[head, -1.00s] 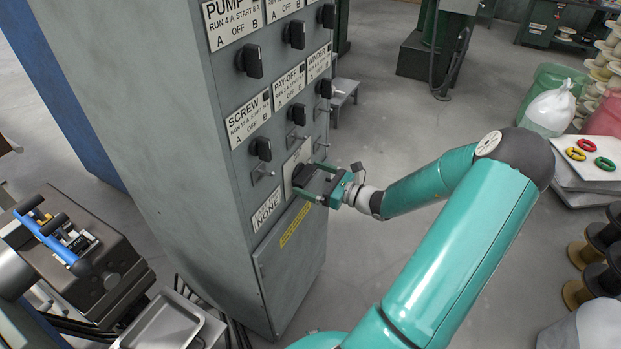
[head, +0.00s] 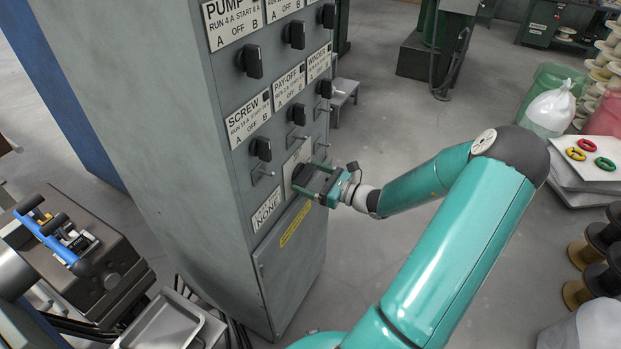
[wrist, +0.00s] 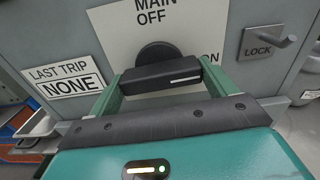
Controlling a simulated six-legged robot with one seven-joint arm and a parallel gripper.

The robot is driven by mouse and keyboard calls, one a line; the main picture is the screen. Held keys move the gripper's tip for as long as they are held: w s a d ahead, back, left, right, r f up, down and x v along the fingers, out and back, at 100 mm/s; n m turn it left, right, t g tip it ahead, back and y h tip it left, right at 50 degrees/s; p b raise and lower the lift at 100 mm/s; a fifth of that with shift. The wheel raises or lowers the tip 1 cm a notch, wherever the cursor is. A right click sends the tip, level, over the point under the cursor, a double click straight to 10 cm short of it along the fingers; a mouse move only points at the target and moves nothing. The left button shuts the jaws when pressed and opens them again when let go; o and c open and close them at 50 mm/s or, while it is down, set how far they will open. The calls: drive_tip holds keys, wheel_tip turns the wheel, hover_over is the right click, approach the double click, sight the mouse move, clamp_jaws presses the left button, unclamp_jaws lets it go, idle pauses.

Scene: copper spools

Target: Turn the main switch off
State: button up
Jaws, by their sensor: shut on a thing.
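The main switch is a black rotary handle (wrist: 158,73) on a white plate (wrist: 105,22) lettered MAIN and OFF, with ON partly hidden at the lower right. In the wrist view the handle lies nearly level, and its white mark is at the right end, toward ON. My gripper (wrist: 161,84) is shut on the handle, one green finger at each end. In the head view my gripper (head: 309,181) is against the cabinet's front and hides much of the switch.
The grey cabinet (head: 150,120) carries several other black knobs, including SCREW (head: 261,149) and PAY-OFF (head: 298,114). A LOCK label (wrist: 258,51) with a metal peg is right of the switch, and a LAST TRIP NONE label (wrist: 70,82) is left. Open floor (head: 385,130) lies to the right.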

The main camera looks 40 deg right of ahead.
drive_tip(key=n, duration=0.4)
drive_tip(key=shift+n, duration=0.3)
drive_tip(key=n, duration=0.9)
drive_tip(key=shift+n, duration=1.8)
drive_tip(key=o, duration=0.9)
drive_tip(key=shift+c, duration=0.2)
drive_tip(key=v, duration=1.4)
